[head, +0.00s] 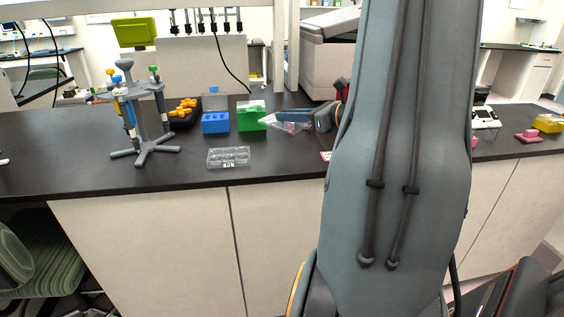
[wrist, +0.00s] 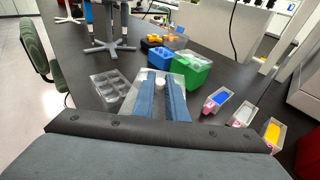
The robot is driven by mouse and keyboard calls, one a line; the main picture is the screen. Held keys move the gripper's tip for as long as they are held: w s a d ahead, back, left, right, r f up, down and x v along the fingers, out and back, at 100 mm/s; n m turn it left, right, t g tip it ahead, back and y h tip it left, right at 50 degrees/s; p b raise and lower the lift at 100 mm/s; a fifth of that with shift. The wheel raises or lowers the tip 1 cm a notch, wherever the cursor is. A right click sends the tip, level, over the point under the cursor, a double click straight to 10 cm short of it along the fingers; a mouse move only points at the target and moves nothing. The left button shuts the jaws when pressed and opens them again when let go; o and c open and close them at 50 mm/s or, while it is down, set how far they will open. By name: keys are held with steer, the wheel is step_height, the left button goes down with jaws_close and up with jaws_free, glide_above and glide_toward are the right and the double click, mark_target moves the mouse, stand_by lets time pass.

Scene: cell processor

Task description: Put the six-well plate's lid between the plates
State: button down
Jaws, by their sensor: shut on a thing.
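The clear six-well plate (head: 228,157) lies open on the black bench near its front edge. It also shows at the left of the wrist view (wrist: 109,88), its wells facing up. My gripper (head: 280,117) is shut on the clear lid (head: 286,127), held tilted above the bench to the right of the plate. In the wrist view the lid (wrist: 159,103) shows between and around the two blue fingers. The lid is apart from the plate. Small clear containers with blue (wrist: 216,99), white (wrist: 242,114) and yellow (wrist: 272,131) parts stand right of the gripper.
A green box (head: 251,120) and a blue rack (head: 215,123) stand behind the plate, close to the lid. A grey pipette stand (head: 143,120) is to the left. Dark tray with orange items (head: 184,112) sits farther back.

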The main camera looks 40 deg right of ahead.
mark_target(290, 156)
steer(key=b, duration=0.3)
steer(key=shift+f+y+b, duration=0.2)
steer(key=shift+y+b, duration=0.1)
steer(key=shift+b, duration=0.1)
step_height(290, 156, down, 10)
steer(key=shift+s+r, duration=0.1)
steer(key=shift+r, duration=0.05)
steer(key=c, duration=1.8)
jaws_free()
steer(key=shift+o, duration=0.2)
steer(key=shift+s+d, duration=0.1)
steer(key=shift+s, duration=0.15)
steer(key=v, duration=1.1)
steer(key=shift+r, duration=0.2)
steer(key=shift+s, duration=0.15)
